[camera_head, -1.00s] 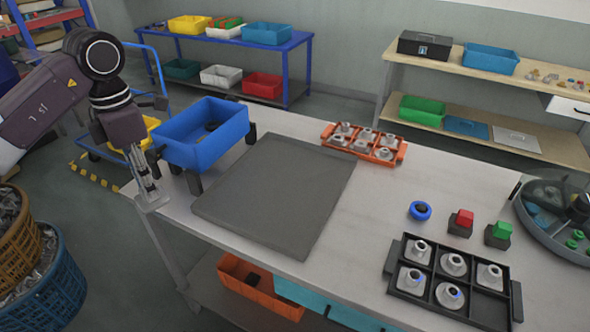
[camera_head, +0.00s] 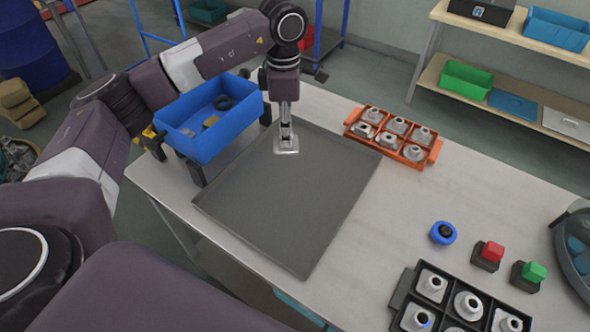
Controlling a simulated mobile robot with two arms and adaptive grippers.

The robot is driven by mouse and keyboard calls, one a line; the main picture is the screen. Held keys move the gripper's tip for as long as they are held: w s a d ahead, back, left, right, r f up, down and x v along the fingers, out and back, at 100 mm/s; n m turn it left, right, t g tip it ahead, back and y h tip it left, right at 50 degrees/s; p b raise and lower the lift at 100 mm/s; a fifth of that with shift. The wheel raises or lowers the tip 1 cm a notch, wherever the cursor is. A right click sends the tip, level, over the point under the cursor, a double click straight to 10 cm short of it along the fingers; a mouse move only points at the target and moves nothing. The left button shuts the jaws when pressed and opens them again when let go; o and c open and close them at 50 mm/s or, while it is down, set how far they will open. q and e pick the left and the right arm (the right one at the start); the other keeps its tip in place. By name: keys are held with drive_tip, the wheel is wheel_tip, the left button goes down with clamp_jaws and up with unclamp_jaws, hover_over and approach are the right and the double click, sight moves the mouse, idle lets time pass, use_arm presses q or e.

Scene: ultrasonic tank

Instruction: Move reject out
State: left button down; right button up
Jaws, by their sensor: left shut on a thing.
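My left gripper (camera_head: 286,135) points down over the back part of the dark grey mat. It is shut on a pale metal part (camera_head: 286,149) with a flat, squarish base. I cannot tell whether the part touches the mat. The blue bin (camera_head: 190,150) stands left of the gripper and holds a dark ring (camera_head: 222,102) and a small tan piece. The orange tray (camera_head: 436,152) at the back right holds several metal parts. The black tray (camera_head: 402,285) at the lower right holds more, one with a blue mark; its near side is cut off. My right gripper is out of view.
The grey mat (camera_head: 280,215) is otherwise bare. A round tank (camera_head: 576,245) is partly cut off at the right edge. Shelves (camera_head: 540,105) stand behind.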

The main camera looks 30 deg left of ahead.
use_arm(q)
wheel_tip(320, 180, down, 6)
drive_tip(key=b, duration=0.3)
drive_tip(key=shift+s+r, duration=0.15)
drive_tip(key=shift+r, duration=0.1)
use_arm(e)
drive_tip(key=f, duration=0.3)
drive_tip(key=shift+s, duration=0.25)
use_arm(q)
drive_tip(key=c, duration=1.5)
unclamp_jaws()
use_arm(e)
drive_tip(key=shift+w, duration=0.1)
use_arm(q)
wheel_tip(320, 180, up, 12)
